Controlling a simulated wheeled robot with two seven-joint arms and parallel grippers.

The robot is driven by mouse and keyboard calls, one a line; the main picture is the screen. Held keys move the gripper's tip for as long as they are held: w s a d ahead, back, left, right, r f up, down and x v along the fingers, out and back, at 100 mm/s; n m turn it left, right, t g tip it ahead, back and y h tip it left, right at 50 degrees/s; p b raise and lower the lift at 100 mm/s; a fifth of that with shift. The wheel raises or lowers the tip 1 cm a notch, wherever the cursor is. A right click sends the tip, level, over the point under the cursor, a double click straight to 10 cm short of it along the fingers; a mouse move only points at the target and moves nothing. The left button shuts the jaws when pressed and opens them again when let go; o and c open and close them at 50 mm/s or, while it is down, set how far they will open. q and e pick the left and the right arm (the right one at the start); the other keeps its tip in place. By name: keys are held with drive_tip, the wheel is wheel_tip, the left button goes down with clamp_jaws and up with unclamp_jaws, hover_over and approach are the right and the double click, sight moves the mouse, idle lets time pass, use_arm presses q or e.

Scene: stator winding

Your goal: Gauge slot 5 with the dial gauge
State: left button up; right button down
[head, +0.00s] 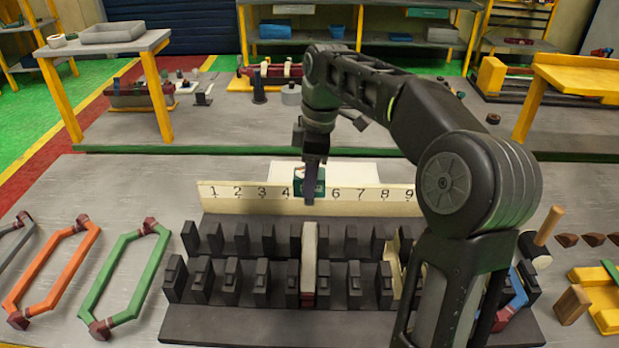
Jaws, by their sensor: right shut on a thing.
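My right gripper (312,180) points down in front of the number board (230,206) and covers the place of the 5, between the 4 and the 6. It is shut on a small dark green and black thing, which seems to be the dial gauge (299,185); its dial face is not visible. The black stator block (250,325) has two rows of upright teeth. A cream strip (309,255) with a dark red end lies in the slot in line with the hidden 5. The held thing is above and behind this strip, apparently apart. My left gripper is out of view.
Green (121,268) and orange (50,268) coils with dark red ends lie left of the block. A white sheet (360,172) lies behind the board. Yellow parts (600,300) and wooden pieces (572,304) lie far right.

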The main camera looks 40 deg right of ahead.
drive_tip(key=shift+r+p, duration=1.2)
drive_tip(key=shift+r, duration=0.25)
drive_tip(key=shift+f, duration=0.1)
